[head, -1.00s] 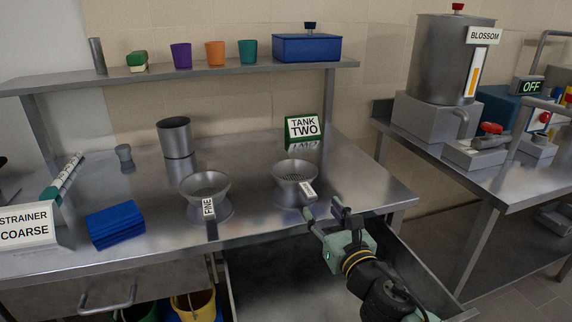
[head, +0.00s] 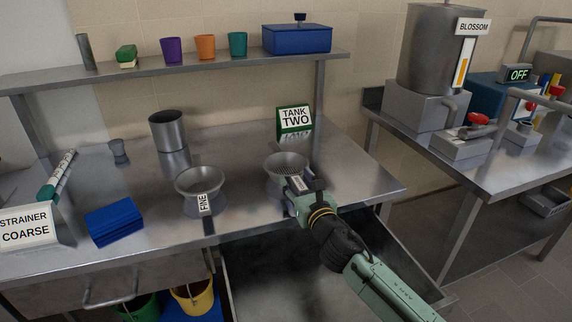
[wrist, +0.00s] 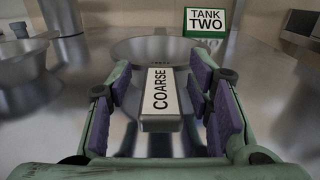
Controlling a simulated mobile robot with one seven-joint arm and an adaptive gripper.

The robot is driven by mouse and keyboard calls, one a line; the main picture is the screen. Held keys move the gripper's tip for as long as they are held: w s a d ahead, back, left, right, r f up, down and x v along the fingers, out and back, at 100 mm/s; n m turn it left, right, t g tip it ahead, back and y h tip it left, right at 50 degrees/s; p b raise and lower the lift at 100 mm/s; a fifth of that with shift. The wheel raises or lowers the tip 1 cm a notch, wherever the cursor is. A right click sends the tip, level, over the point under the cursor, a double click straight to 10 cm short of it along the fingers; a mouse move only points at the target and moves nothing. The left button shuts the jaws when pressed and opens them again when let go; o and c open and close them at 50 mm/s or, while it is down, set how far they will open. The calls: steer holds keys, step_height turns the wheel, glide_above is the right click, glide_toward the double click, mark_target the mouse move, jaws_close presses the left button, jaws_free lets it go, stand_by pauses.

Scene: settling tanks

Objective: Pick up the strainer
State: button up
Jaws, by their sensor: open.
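Two metal strainers rest in stands on the steel table. The strainer labelled FINE (head: 200,183) is at the middle, its handle toward the front edge. The strainer labelled COARSE (head: 287,163) is to its right. A sign reading STRAINER COARSE (head: 27,229) stands at the far left. My gripper (head: 300,190) is at the coarse strainer's handle. In the wrist view my gripper (wrist: 165,108) is open, with its purple-padded fingers on both sides of the handle with the COARSE label (wrist: 160,92). Gaps show between the pads and the handle. The bowl (wrist: 130,47) lies just beyond.
A TANK TWO sign (head: 294,122) stands behind the coarse strainer. A metal pot (head: 167,132) and blue cloths (head: 114,221) are on the table's left. An open drawer (head: 300,285) juts out below my arm. A machine with a BLOSSOM tank (head: 437,60) stands right.

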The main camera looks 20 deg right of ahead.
jaws_close()
stand_by(0.6)
